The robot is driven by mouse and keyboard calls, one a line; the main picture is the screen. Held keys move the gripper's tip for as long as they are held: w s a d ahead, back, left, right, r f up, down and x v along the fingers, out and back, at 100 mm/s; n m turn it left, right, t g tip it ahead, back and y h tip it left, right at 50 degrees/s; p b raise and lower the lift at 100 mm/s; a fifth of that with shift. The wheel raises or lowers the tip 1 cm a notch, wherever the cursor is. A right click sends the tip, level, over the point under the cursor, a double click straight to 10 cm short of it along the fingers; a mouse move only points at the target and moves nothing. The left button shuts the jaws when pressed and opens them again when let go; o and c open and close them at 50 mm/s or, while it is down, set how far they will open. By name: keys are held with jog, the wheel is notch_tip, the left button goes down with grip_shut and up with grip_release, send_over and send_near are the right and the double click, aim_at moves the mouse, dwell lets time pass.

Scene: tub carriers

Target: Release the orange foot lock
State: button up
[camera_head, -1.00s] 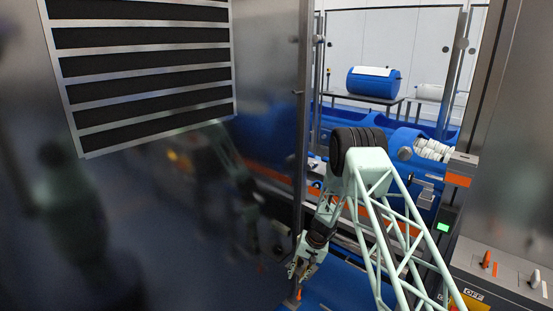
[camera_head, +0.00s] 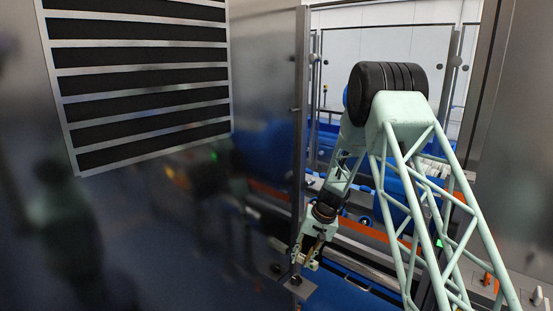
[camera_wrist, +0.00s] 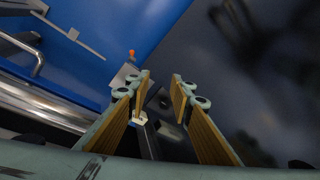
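My gripper (camera_head: 306,262) is low beside the dark metal door. In the wrist view my gripper (camera_wrist: 161,76) shows two yellowish-padded fingers with a clear gap between their tips. A small orange knob (camera_wrist: 132,53), which looks like the foot lock, stands up by a pale metal plate (camera_wrist: 122,76) against blue. It is beyond and slightly left of the fingertips, apart from them. The left finger hides part of the plate. In the head view I cannot make out the orange lock; a grey bracket (camera_head: 297,286) with dark knobs shows just below my gripper.
The dark door panel (camera_head: 150,230) with a slatted vent fills the left. Metal rails (camera_wrist: 45,105) and a bent handle (camera_wrist: 22,46) lie left in the wrist view. A control panel with an orange lever (camera_head: 487,279) is at the lower right.

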jog(key=s+d+r, duration=0.2)
jog(key=s+r, duration=0.6)
jog(key=r, duration=0.4)
jog(key=s+d+r+n+t+h, duration=0.1)
jog(key=s+r, duration=0.7)
jog(key=r, duration=0.3)
jog(key=s+d+r, duration=0.2)
jog(key=s+r, duration=0.5)
jog(key=r, duration=0.5)
jog(key=s+d+r, duration=0.1)
jog(key=s+r, duration=0.3)
jog(key=s, duration=0.6)
jog(key=s+d+r, duration=0.2)
jog(key=s+r, duration=0.3)
jog(key=s, duration=0.5)
jog(key=s+d+h, duration=0.1)
jog(key=s+d, duration=0.1)
jog(key=s, duration=0.8)
jog(key=s+d+t+h, duration=0.1)
jog(key=s+d, duration=0.1)
jog(key=s, duration=0.8)
jog(key=shift+f, duration=0.25)
